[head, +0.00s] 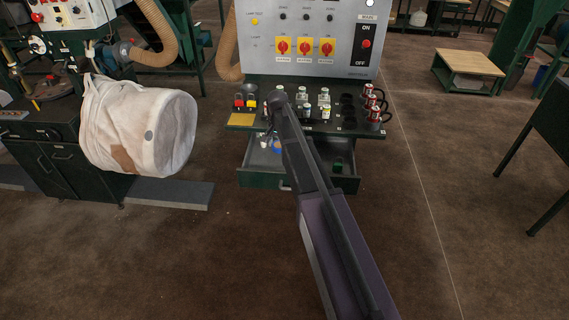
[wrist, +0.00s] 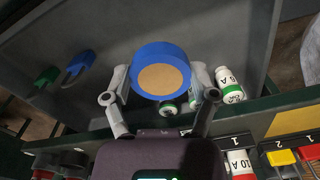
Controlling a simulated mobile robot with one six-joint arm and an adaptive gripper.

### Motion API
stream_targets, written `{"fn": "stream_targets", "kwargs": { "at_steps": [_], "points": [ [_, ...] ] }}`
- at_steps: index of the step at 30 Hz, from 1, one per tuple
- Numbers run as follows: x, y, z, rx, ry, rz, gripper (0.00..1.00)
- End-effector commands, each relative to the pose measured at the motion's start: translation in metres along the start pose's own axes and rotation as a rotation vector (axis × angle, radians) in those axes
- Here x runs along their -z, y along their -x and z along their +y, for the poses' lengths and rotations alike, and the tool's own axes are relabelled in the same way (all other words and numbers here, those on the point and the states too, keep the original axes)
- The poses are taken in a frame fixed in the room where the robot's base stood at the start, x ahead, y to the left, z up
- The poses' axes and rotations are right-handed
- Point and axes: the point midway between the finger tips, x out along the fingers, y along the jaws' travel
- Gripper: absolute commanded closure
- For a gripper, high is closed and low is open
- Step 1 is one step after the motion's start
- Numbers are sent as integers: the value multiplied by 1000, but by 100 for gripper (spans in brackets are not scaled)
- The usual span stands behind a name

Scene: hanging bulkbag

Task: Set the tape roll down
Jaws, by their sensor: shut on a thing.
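The tape roll (wrist: 161,69) is a blue ring with a tan centre. In the wrist view it sits between the two fingers of my gripper (wrist: 160,88), which is shut on it. The fingers touch its left and right sides. In the head view, a bit of the blue roll (head: 277,148) shows beside my arm, over the open grey drawer (head: 255,179) under the control panel. The wrist view shows the drawer floor (wrist: 225,35) behind the roll. I cannot tell whether the roll touches the drawer floor. My arm hides part of the drawer in the head view.
White and green fuses (wrist: 230,85) lie in the drawer near the roll. Green and blue items (wrist: 78,64) are at its other end. The shelf above holds padlocks (head: 245,102), more fuses and red-and-black parts (head: 373,104). A white bulk bag (head: 135,125) hangs at the left.

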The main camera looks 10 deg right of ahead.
Motion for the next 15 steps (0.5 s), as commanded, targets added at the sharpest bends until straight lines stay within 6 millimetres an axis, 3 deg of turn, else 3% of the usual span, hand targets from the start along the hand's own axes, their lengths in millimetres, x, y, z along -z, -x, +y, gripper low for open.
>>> {"fn": "stream_targets", "kwargs": {
  "at_steps": [6,15],
  "points": [
    [1,-27,1,0,-1,0,72],
    [1,-50,1,0,-2,0,72]
  ]
}}
